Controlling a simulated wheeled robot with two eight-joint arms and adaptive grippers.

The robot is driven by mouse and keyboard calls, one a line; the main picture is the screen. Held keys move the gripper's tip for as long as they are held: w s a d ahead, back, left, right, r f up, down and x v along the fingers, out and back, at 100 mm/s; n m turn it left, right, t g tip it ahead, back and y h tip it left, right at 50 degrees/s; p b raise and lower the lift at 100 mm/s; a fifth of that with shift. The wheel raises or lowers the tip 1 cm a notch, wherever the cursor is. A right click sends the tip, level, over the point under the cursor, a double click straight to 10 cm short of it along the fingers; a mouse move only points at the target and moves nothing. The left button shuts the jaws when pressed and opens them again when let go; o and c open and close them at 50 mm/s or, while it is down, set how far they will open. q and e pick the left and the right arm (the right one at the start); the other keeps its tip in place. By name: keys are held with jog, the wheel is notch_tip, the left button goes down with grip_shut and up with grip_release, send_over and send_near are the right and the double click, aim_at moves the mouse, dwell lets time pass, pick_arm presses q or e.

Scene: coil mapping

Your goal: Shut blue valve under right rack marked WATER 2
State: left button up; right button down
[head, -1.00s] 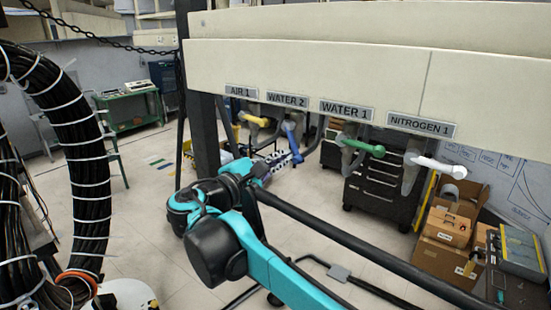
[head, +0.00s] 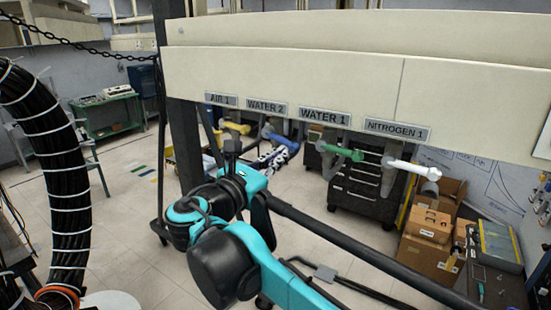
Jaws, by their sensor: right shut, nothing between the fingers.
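The WATER 2 label (head: 266,107) is on the pale rack's front edge. Below it is the blue valve handle (head: 281,141), which lies nearly level, slanting slightly down to the right, much like the other handles. My right gripper (head: 232,147) is small and dark, points up, and is left of the blue handle, apart from it in the picture. It is shut and empty. My left gripper is not in view.
The yellow AIR 1 handle (head: 235,127) is left of the blue one, close behind my gripper in the picture. The green WATER 1 handle (head: 340,152) and white NITROGEN 1 handle (head: 411,167) are right. A black post (head: 176,90) stands left.

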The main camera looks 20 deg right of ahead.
jog(key=shift+s+d+r, duration=0.1)
jog(key=shift+r, duration=0.4)
dwell(0.5)
